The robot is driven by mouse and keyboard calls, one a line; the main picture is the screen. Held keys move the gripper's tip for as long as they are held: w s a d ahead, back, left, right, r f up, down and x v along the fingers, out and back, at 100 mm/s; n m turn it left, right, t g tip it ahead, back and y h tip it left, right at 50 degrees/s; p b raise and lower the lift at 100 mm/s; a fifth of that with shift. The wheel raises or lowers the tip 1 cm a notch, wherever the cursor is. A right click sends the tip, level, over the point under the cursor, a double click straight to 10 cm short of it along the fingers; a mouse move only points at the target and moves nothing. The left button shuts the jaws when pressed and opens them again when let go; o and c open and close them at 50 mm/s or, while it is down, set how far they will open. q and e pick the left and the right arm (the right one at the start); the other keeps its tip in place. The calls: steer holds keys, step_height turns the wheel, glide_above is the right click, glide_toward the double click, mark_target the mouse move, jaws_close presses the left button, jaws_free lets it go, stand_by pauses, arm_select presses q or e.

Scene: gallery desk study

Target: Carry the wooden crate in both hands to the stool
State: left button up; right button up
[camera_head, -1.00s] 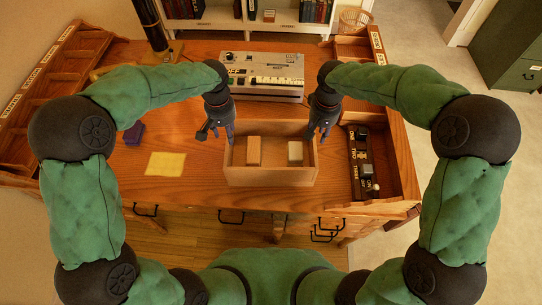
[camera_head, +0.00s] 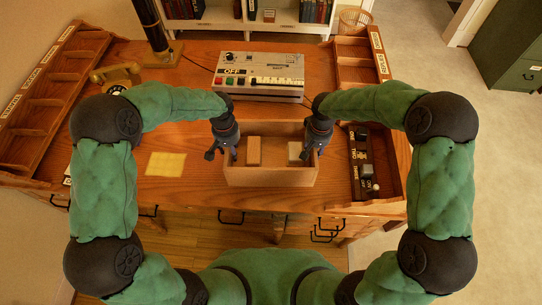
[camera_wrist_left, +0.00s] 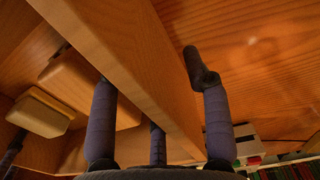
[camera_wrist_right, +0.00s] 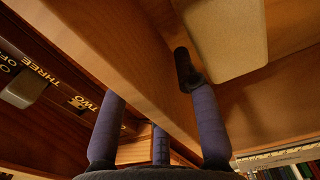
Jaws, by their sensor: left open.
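The wooden crate (camera_head: 270,176) stands on the desk near its front edge, open at the top. A brown block (camera_head: 254,152) and a paler block (camera_head: 295,151) lie in it. My left gripper (camera_head: 221,154) is open at the crate's left wall; in the left wrist view the wall (camera_wrist_left: 150,80) runs between its fingers. My right gripper (camera_head: 316,150) is at the right wall; in the right wrist view that wall (camera_wrist_right: 110,55) passes between its spread fingers, and the paler block (camera_wrist_right: 222,35) shows beside them. I see no stool.
A grey console (camera_head: 258,78) stands behind the crate. A tray with labelled switches (camera_head: 362,165) is close on the right. A yellow sheet (camera_head: 166,164) lies to the left, and a telephone (camera_head: 115,75) is farther back. Open floor (camera_head: 440,95) lies right of the desk.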

arm_select(q)
steer(key=c, duration=0.5)
arm_select(e)
steer(key=c, duration=0.5)
arm_select(q)
jaws_close()
arm_select(e)
jaws_close()
arm_select(q)
steer(key=shift+w+r, duration=0.1)
steer(key=shift+r, duration=0.05)
arm_select(e)
steer(key=shift+w+r, duration=0.1)
steer(key=shift+r, duration=0.1)
